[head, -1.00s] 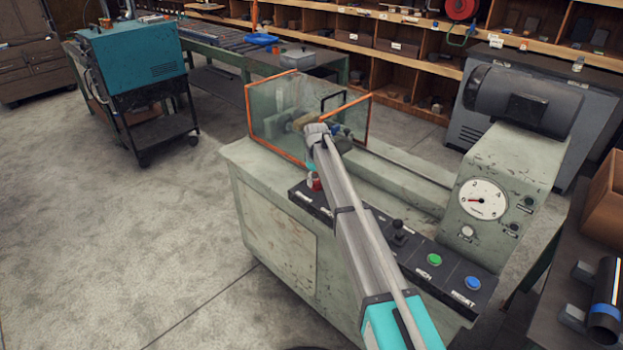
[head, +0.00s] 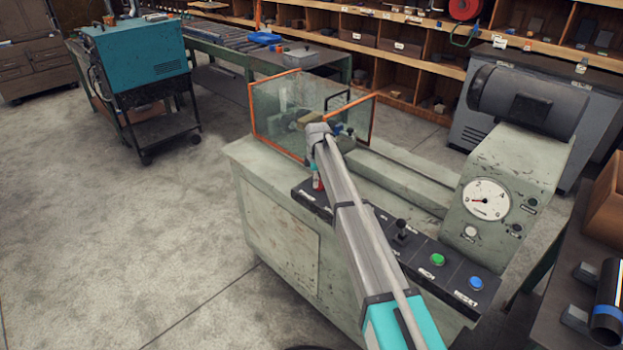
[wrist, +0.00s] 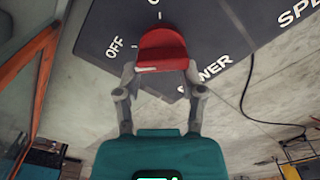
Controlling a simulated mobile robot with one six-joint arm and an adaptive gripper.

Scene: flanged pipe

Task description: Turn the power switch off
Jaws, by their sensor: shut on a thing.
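The power switch is a red knob (wrist: 162,47) on a dark label panel (wrist: 95,35). In the wrist view my gripper (wrist: 162,72) has one finger on each side of the knob's near part and is shut on it. The word OFF stands to the knob's left, and the lettering of POWER, partly covered, lies to the lower right. A short white mark is above the knob. Which mark the knob points at is not clear. In the head view a small red bit of the knob (head: 318,185) shows beside my gripper, and my arm hides much of the panel.
A round gauge (head: 487,199) stands to the right. An orange-edged clear guard (head: 277,112) stands just behind my gripper. Open floor lies to the left.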

